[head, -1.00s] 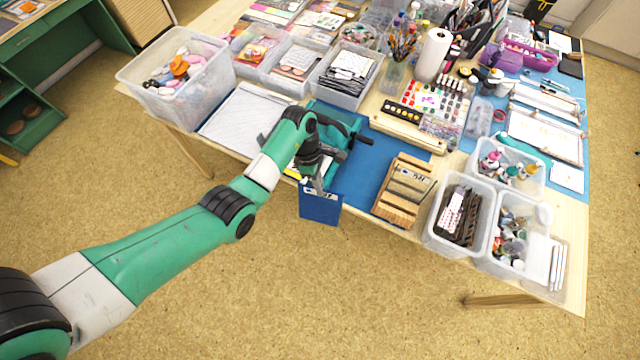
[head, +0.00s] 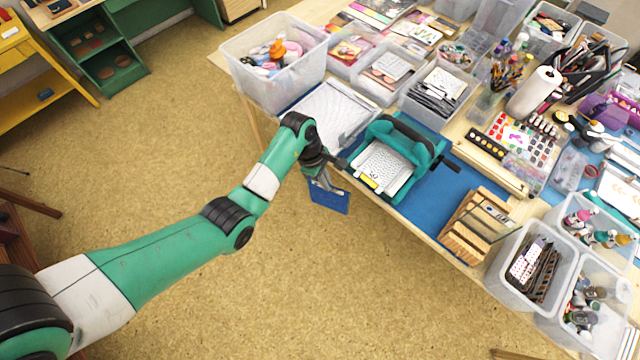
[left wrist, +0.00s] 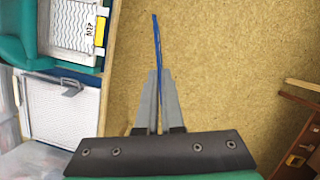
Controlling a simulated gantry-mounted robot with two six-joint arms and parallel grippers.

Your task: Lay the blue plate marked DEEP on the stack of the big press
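The blue plate (head: 330,199) hangs from my left gripper (head: 322,180), over the floor just off the table's front edge. In the left wrist view the plate (left wrist: 157,45) shows edge-on as a thin blue strip, with the fingers of my left gripper (left wrist: 157,88) shut on it. I cannot read any marking on it. The big press (head: 437,158) is teal with a black roller and stands to the right of the gripper. A white patterned plate with a yellow label (head: 368,182) lies on its bed. The press also shows in the left wrist view (left wrist: 38,52). My right gripper is out of view.
A wooden rack (head: 465,245) holding a plate stands right of the press on a blue mat (head: 432,210). A white gridded board (head: 325,108) lies left of the press. Clear bins (head: 235,65) and craft supplies crowd the back and right. The floor in front is clear.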

